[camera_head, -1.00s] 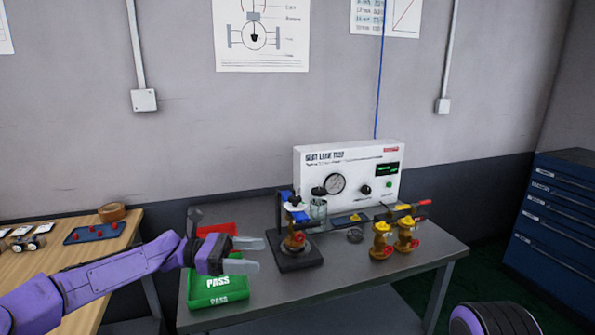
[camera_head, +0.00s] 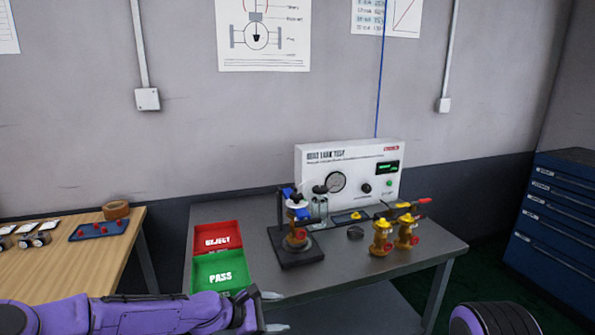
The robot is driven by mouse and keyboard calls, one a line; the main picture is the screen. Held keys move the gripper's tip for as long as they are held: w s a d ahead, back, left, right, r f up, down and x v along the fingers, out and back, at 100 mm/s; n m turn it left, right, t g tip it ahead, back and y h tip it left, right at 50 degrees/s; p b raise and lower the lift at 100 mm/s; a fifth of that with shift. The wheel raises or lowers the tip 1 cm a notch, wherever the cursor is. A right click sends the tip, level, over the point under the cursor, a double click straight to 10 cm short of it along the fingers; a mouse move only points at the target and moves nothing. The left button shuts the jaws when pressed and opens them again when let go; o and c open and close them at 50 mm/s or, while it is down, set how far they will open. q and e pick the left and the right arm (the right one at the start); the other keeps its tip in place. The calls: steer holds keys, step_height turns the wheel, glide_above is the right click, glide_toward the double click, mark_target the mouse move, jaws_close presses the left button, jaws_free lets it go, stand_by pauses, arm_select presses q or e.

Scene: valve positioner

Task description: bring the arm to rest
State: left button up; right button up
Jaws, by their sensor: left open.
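My left arm, purple, comes in low from the left along the bottom of the head view. Its gripper (camera_head: 277,311) is at the bottom edge, in front of the test table's near side, with its fingers apart and nothing seen between them. The lower finger is partly cut off by the frame edge. The green PASS tray (camera_head: 221,259) is just above and behind the gripper, its front partly hidden by my arm. My right gripper is not in view; a dark and purple rounded part of mine shows at the bottom right.
The grey test table (camera_head: 345,268) holds the red REJECT tray (camera_head: 217,229), a clamp stand (camera_head: 297,256), the white leak test box (camera_head: 348,170) and two brass valves (camera_head: 382,239). A wooden bench (camera_head: 85,268) stands left and a blue drawer cabinet (camera_head: 555,225) right.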

arm_select(q)
steer(key=s+a+f+m+g+y, duration=0.1)
steer(key=s+a+f+m+y, duration=0.25)
steer(key=s+f, duration=0.7)
steer(key=s+a+f+m+g+y, duration=0.15)
steer(key=s+a+f+y, duration=0.35)
steer(key=s+f, duration=0.55)
steer(key=s+a+r+m+y, duration=0.1)
steer(key=s+a+m+y, duration=0.4)
steer(key=s+a, duration=1.1)
steer(key=s+m, duration=0.1)
steer(key=s, duration=0.3)
steer(key=shift+m, duration=0.3)
steer(key=shift+w+y, duration=0.1)
steer(key=shift+y, duration=0.15)
